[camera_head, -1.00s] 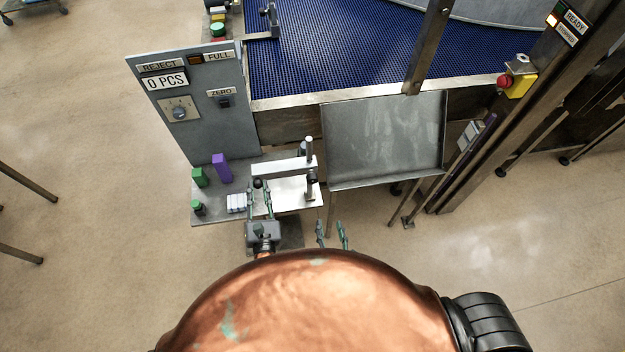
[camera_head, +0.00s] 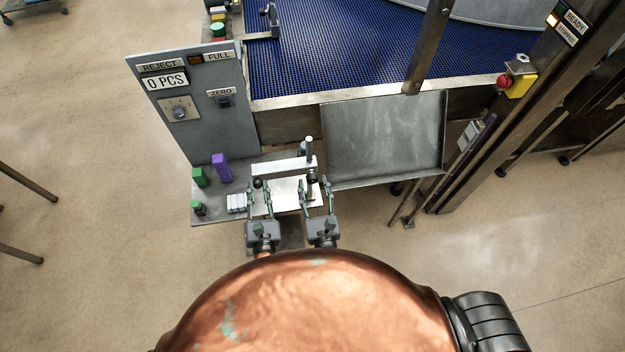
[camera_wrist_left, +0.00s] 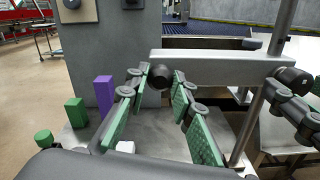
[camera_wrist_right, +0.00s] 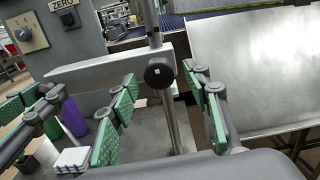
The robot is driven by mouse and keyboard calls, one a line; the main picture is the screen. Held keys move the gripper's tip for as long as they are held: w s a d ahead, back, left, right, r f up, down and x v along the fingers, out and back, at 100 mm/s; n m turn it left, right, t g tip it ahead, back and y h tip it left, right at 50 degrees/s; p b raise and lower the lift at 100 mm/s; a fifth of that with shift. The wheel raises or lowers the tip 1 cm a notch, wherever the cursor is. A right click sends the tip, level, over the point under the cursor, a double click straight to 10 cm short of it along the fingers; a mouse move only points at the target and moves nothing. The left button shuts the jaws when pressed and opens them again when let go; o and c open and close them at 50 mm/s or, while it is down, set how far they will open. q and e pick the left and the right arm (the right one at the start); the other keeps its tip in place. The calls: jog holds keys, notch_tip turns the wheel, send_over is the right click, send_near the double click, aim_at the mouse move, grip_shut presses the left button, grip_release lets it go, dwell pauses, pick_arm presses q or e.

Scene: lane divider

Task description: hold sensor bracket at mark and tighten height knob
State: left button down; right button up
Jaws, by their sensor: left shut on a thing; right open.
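The sensor bracket (camera_head: 278,168) is a grey horizontal bar with a black round end piece (camera_wrist_left: 157,96). It meets an upright post (camera_head: 309,145). I cannot make out the mark.
A purple block (camera_head: 221,168), a green block (camera_head: 199,177), a small green-topped piece (camera_head: 198,207) and white pieces (camera_head: 236,203) stand left on the grey shelf. A control panel (camera_head: 195,100) rises behind. A metal tray (camera_head: 385,140) is close on the right.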

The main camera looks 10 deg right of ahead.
jog(key=shift+w, duration=1.1)
jog(key=shift+c, duration=0.6)
jog(key=c, duration=1)
jog(key=shift+c, duration=0.2)
jog(key=shift+m, duration=0.4)
jog(key=shift+c, duration=0.2)
